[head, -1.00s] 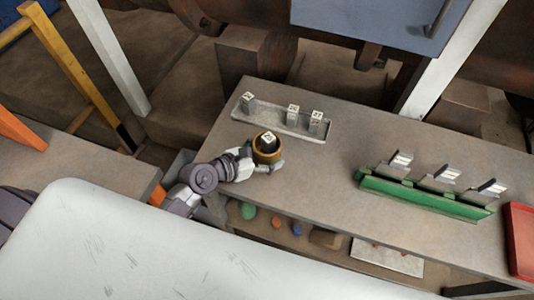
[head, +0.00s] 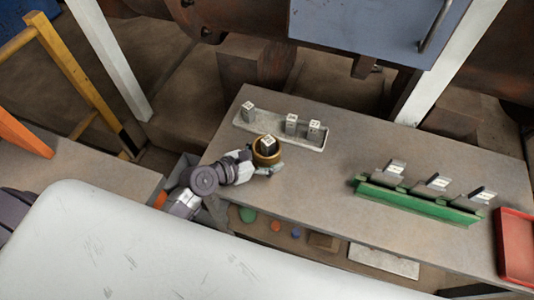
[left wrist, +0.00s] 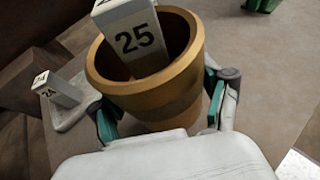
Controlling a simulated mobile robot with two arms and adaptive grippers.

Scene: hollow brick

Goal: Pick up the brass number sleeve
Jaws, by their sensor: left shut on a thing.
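The brass sleeve (head: 268,159) is a gold-brown ring-shaped cup at the near left part of the grey table. It also shows large in the left wrist view (left wrist: 155,95). A pale block marked 25 (left wrist: 138,38) stands tilted inside it, its top above the rim and its lower end hidden. My left gripper (head: 262,166) is shut on the sleeve, with teal finger pads on either side of it in the left wrist view (left wrist: 160,112). I cannot tell whether the sleeve touches the table. My right gripper is not in view.
A shallow grey tray (head: 270,134) with three numbered blocks lies just behind the sleeve. A green rack (head: 415,202) with three plates stands at the right, near a red tray (head: 517,250). The table (head: 330,165) between is clear. A lower shelf holds small coloured pieces.

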